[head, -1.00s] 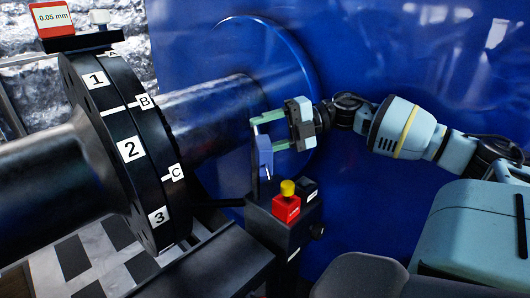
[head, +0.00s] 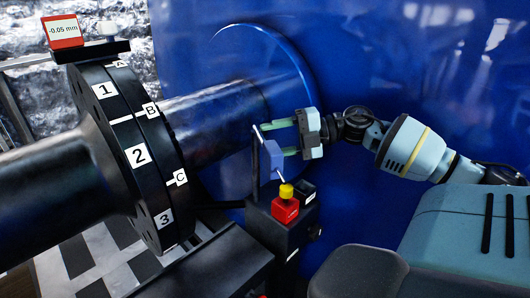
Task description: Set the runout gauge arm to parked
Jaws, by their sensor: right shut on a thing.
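The runout gauge arm, with its blue body (head: 273,155), hangs on a thin dark post above a black stand (head: 272,228). The blue body is tilted, and its thin pale stem points down and right towards a yellow knob (head: 286,191). I cannot tell whether the stem touches the knob. My right gripper (head: 279,139) reaches in from the right with its green fingers shut on the gauge arm near the top of the blue body. The fingertips are partly hidden there. My left gripper is out of view.
A red box (head: 285,209) sits under the yellow knob on the stand. Left are a dark shaft (head: 215,122) and a black flange (head: 118,160) with numbered and lettered tags. A red display (head: 63,32) reads -0.05 mm. A blue wall (head: 400,60) stands behind.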

